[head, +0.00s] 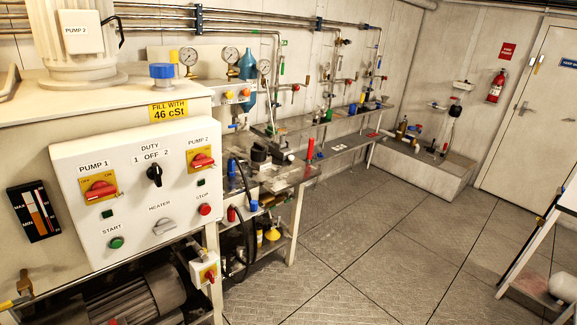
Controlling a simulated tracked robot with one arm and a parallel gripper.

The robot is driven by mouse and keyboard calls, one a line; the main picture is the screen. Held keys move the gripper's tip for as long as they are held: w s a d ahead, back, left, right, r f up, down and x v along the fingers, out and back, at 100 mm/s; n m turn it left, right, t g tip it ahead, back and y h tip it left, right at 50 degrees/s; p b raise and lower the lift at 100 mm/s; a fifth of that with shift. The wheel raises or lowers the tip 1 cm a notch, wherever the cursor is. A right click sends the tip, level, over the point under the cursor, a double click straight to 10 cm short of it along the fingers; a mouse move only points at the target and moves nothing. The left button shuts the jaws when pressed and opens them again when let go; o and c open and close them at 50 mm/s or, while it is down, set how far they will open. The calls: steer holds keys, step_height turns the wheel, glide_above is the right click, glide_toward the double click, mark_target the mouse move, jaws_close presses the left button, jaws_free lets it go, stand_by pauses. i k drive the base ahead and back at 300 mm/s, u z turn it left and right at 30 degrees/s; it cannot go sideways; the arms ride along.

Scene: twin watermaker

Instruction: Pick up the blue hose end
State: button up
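My gripper does not show in the head view. Several small blue parts are in view, and I cannot tell for sure which one is the blue hose end. A blue piece (231,167) stands upright on the bench just right of the control panel, close to a black hose (248,240) that loops down the bench's near end. Another small blue piece (254,205) is on the bench's front edge, near a red piece (231,214). All are small and partly crowded by nearby parts.
A control panel (140,185) with red switches fills the left foreground, with a motor (130,303) below it. A long bench (345,146) runs along the back wall. A white-legged stand (530,250) is at right. The grey floor (370,250) between is clear.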

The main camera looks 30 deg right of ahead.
mark_target(231, 161)
steer(key=z, duration=0.4)
steer(key=i, duration=1)
steer(key=u, duration=0.05)
steer(key=k, duration=1.3)
steer(key=z, duration=0.45)
steer(key=i, duration=1.05)
steer(key=z, duration=0.55)
steer(key=i, duration=1.5)
steer(key=u, duration=0.55)
steer(key=i, duration=1.15)
steer(key=u, duration=0.95)
